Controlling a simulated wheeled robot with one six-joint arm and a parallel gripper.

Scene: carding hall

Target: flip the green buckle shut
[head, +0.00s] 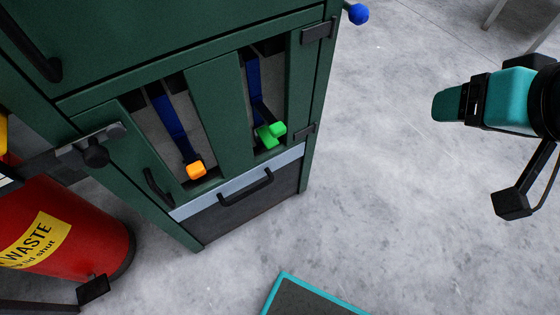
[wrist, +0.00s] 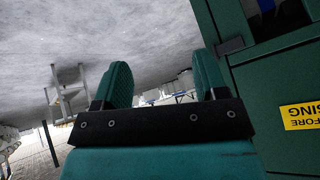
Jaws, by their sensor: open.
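The green buckle (head: 266,138) is in the head view, low in the right-hand opening of the dark green cabinet, at the lower end of a blue strap-like bar (head: 254,80). It shows as two small green parts, one beside the other; how they meet is too small to tell. My gripper (head: 440,105) is at the far right of the head view, well apart from the cabinet front. In the wrist view my gripper (wrist: 162,82) shows two teal fingers spread apart with nothing between them. The green buckle is not visible in the wrist view.
An orange piece (head: 196,170) hangs on a blue bar in the left opening of the cabinet (head: 218,98). A handle (head: 246,188) sticks out below. A red waste bin (head: 70,230) stands left. A teal-edged mat (head: 310,302) lies in front.

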